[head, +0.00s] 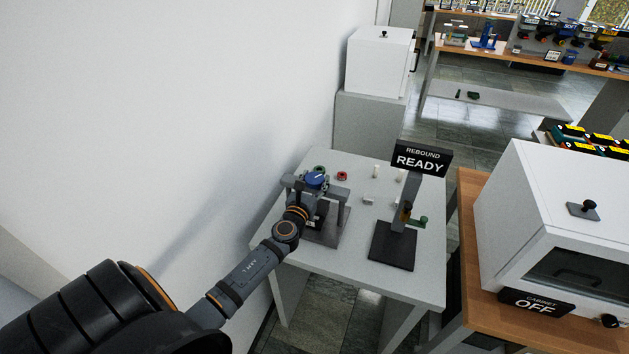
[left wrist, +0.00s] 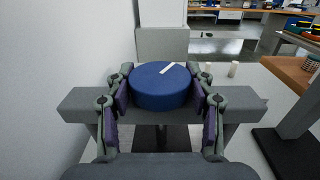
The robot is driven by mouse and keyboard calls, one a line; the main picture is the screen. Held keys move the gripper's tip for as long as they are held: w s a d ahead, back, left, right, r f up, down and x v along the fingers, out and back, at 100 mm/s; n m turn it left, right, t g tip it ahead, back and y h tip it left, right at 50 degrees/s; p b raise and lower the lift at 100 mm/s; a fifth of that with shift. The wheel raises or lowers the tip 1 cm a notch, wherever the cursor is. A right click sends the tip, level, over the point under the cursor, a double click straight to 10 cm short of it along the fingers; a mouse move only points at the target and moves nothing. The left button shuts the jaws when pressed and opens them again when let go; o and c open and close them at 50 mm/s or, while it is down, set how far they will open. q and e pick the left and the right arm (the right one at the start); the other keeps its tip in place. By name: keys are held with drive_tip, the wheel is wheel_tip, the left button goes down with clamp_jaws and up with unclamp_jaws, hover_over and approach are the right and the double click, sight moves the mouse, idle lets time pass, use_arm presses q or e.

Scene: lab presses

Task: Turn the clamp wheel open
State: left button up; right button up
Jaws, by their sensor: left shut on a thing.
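The blue clamp wheel (head: 316,178) sits on top of a grey press frame (head: 343,212) on the small grey table. In the left wrist view the wheel (left wrist: 160,90) is a blue disc with a white mark pointing to the upper right, above the grey crossbar (left wrist: 80,103). My left gripper (left wrist: 160,86) has a finger on each side of the wheel and is shut on it. In the head view my left gripper (head: 308,190) is at the wheel, partly hidden by my arm. My right gripper is in neither view.
A rebound stand with a "READY" sign (head: 420,160) stands right of the press. Small pieces, including a red ring (head: 342,176), lie behind. A white wall (head: 180,110) is close on the left. A white cabinet (head: 560,240) marked "OFF" stands on a wooden bench at right.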

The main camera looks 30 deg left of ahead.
use_arm(q)
drive_tip(key=shift+c, duration=1.4)
drive_tip(key=shift+n+y, duration=0.4)
drive_tip(key=shift+y, duration=0.2)
drive_tip(key=shift+n+y, duration=0.3)
drive_tip(key=shift+n+g+y, duration=0.6)
drive_tip(key=shift+g+y, duration=0.1)
drive_tip(key=shift+y, duration=0.3)
drive_tip(key=n+g+y+b, duration=0.1)
drive_tip(key=n+g+y, duration=0.1)
drive_tip(key=n+y, duration=0.1)
drive_tip(key=shift+g+y, duration=0.4)
drive_tip(key=shift+y, duration=0.1)
drive_tip(key=shift+n+g+y+b, duration=0.3)
drive_tip(key=shift+n+y+b, duration=0.1)
drive_tip(key=shift+g, duration=0.3)
